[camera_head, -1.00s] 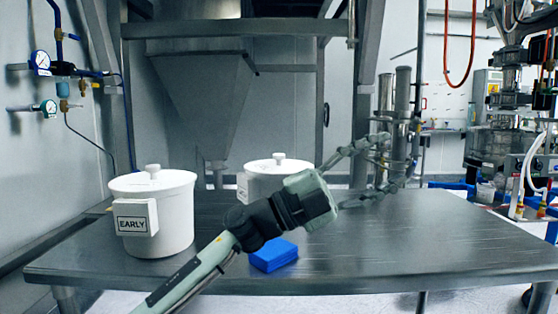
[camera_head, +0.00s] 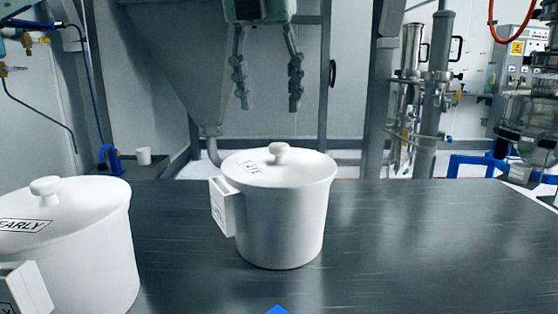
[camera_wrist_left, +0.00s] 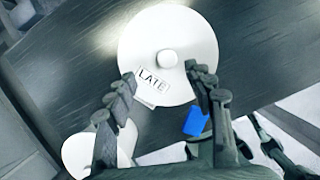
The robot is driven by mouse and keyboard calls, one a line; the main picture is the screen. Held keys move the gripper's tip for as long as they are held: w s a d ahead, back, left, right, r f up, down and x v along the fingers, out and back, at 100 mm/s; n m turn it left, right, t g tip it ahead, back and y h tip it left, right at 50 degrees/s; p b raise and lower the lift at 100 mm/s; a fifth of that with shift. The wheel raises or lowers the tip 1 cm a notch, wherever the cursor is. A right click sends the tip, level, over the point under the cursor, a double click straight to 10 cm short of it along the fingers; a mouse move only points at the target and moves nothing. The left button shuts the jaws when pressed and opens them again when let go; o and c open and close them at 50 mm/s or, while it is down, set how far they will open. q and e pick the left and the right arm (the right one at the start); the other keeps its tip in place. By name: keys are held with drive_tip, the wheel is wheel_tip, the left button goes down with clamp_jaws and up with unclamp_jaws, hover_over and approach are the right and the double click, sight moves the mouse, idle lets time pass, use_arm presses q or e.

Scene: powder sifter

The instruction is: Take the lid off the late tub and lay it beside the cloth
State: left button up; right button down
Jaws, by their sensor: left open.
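The late tub (camera_head: 285,225) is a white round tub standing on the metal table, with a card holder on its left side. Its white lid (camera_head: 308,170) sits on top, with a round knob (camera_head: 279,150) and a LATE label; the lid also shows in the left wrist view (camera_wrist_left: 195,35). My left gripper (camera_head: 268,103) is open and empty, pointing down above the lid, with its fingertips apart from the knob. In the left wrist view the knob lies just beyond the gap between the fingers. The blue cloth (camera_head: 277,310) barely shows at the bottom edge; the left wrist view also shows it (camera_wrist_left: 196,122).
The lidded early tub (camera_head: 95,260) stands at the left, partly cut off. The table (camera_head: 430,250) is clear to the right of the late tub. A metal hopper (camera_head: 170,50), frame and pipes stand behind it.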

sight(279, 144)
use_arm(q)
drive_tip(key=x, duration=0.5)
drive_tip(key=d+x, duration=0.1)
drive_tip(key=x, duration=0.1)
drive_tip(key=shift+s+f+p, duration=0.3)
drive_tip(key=shift+p, duration=0.1)
clamp_jaws()
use_arm(e)
drive_tip(key=s+f, duration=0.2)
drive_tip(key=shift+s+d+f+g, duration=0.15)
drive_tip(key=shift+d+f+g, duration=0.15)
drive_tip(key=shift+d+f, duration=0.1)
use_arm(q)
wheel_tip(279, 144, up, 10)
use_arm(e)
drive_tip(key=shift+s+a+r, duration=0.1)
drive_tip(key=shift+s+a, duration=0.1)
